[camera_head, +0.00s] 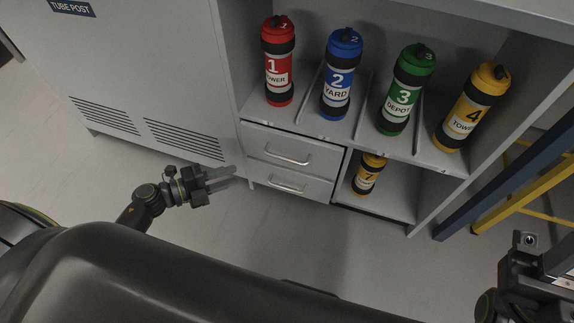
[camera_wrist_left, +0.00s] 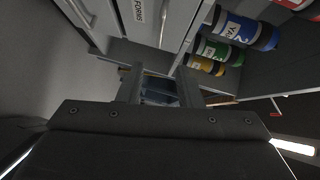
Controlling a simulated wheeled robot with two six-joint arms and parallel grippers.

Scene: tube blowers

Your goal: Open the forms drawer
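The cabinet has two grey drawers under its shelf, an upper drawer (camera_head: 275,143) and a lower drawer (camera_head: 265,172). Each looks shut and has a bar handle, the upper handle (camera_head: 288,156) and the lower handle (camera_head: 286,186). In the left wrist view a white label reading FORMS (camera_wrist_left: 138,13) shows between two bar handles, cut by the top edge. My left gripper (camera_head: 233,176) is open and empty, left of the drawers and apart from both handles. Its two spread fingers also show in the wrist view (camera_wrist_left: 161,75). My right gripper (camera_head: 527,243) is partly visible at lower right; its fingers are unclear.
Numbered canisters stand on the shelf: red (camera_head: 278,62), blue (camera_head: 340,75), green (camera_head: 406,90) and yellow (camera_head: 472,108). Another yellow canister (camera_head: 369,174) is in the lower bay. A vented cabinet (camera_head: 150,70) stands at left, a blue and yellow frame (camera_head: 510,180) at right. The floor before the drawers is clear.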

